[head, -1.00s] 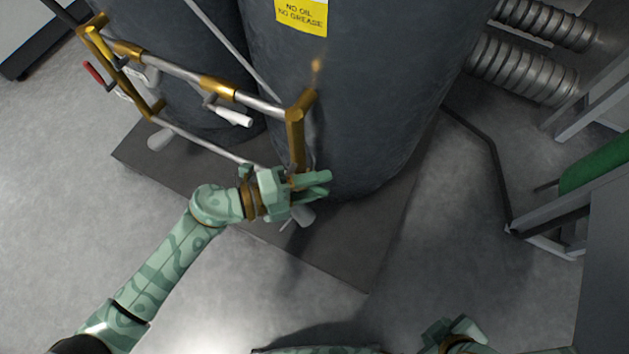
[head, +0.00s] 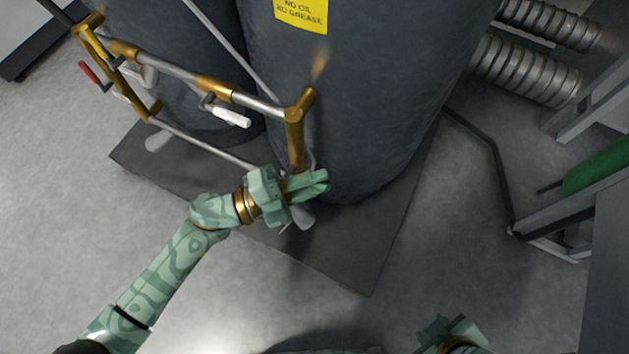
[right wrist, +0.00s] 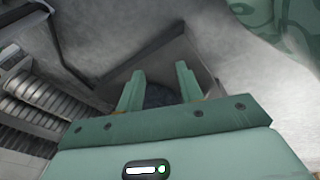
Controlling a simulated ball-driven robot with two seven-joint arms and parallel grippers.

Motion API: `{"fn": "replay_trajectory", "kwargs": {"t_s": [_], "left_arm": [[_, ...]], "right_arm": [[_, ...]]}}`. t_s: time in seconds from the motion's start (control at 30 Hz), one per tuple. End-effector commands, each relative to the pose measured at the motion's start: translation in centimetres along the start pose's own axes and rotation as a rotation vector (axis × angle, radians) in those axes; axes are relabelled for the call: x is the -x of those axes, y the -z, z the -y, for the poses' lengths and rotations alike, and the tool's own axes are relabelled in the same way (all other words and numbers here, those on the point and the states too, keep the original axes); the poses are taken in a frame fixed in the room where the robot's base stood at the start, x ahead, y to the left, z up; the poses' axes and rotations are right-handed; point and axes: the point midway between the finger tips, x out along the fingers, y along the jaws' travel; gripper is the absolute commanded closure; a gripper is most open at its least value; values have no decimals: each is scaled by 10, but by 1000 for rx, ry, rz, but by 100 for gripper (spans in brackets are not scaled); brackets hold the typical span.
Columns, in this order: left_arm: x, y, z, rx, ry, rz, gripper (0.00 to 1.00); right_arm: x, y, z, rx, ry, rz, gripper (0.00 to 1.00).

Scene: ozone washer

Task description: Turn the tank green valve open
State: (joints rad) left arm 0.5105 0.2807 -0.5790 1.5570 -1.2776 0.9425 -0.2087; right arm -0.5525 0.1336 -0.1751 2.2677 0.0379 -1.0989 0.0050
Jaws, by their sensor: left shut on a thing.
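Two dark grey tanks (head: 350,100) stand side by side, with a brass and steel pipe frame (head: 180,70) in front of them. My left gripper (head: 312,186) is at the frame's lower right corner, just below the brass upright. It is shut on a small part there, apparently a valve handle, which its fingers mostly hide. No green valve handle can be made out. A pale lever (head: 303,216) sticks out just below the gripper. My right gripper (head: 455,332) is low in the head view, away from the tanks. In the right wrist view its fingers (right wrist: 158,85) are apart and empty.
A red-handled lever (head: 92,74) and a white-handled lever (head: 231,116) sit on the pipe frame. The tanks stand on a dark floor plate (head: 345,255). Ribbed metal hoses (head: 525,70), a grey frame and a green cylinder (head: 600,168) are at the right. The front floor is clear.

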Motion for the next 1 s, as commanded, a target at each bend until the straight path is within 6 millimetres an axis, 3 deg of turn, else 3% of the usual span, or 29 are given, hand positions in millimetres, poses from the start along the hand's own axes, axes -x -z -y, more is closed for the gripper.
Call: {"fn": "replay_trajectory", "kwargs": {"t_s": [0.47, 1.0], "left_arm": [[4, -1, 12, 178, 174, -46, 100], [5, -1, 14, 201, 197, -51, 100]], "right_arm": [[4, 19, 0, -39, 4, -73, 64], [4, 19, 2, -42, 8, -74, 64]]}}
